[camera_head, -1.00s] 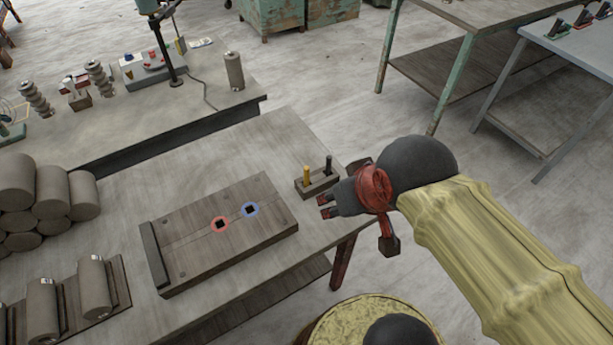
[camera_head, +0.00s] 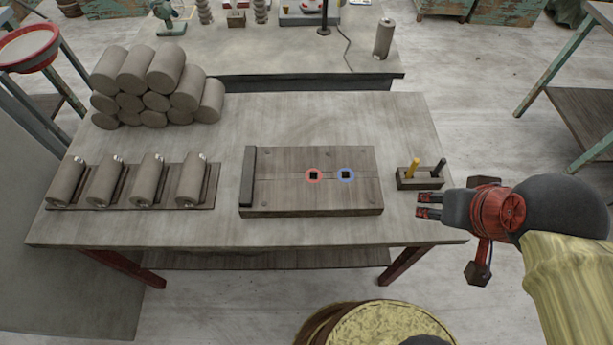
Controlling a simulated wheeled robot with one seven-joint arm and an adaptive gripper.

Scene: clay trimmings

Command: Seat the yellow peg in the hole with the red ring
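The yellow peg (camera_head: 412,167) stands upright, leaning slightly in the picture, in a small grey holder (camera_head: 420,183) at the right end of the table. A dark peg (camera_head: 438,167) stands beside it in the same holder. A wooden board (camera_head: 280,195) lies left of the holder. It has a square hole with a red ring (camera_head: 307,175) and, to its right, a hole with a blue ring (camera_head: 346,182). Both holes look empty. My gripper (camera_head: 422,205) is open and empty, its fingers pointing left, just in front of the holder in the picture.
A rack of several grey cylinders (camera_head: 128,187) and a stack of larger clay rolls (camera_head: 150,88) occupy the table's left side. A round yellow-topped drum (camera_head: 390,330) stands in front. The tabletop (camera_head: 300,120) behind the board is clear.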

